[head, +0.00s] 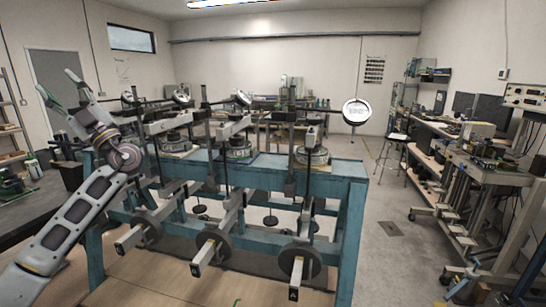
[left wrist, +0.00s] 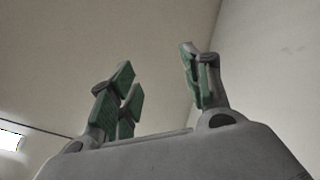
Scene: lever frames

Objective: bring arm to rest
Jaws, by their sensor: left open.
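My left gripper (head: 58,84) is raised at the left of the head view, pointing up, with its fingers apart and nothing between them. The left wrist view shows the same open fingers (left wrist: 157,68) with green pads against bare ceiling and wall. My left arm rises from the lower left, left of the blue bench. The blue bench (head: 345,171) carries three lever frames. Their lever arms reach toward me, with square ends at left (head: 128,241), middle (head: 202,260) and right (head: 296,275), each with a dark round disc. My right gripper is not in view.
A white round dial (head: 356,112) stands above the bench's right end. A stool (head: 393,147) and cluttered worktables (head: 486,172) are at the right. The floor (head: 385,200) between bench and worktables is largely clear. Shelves stand at the far left.

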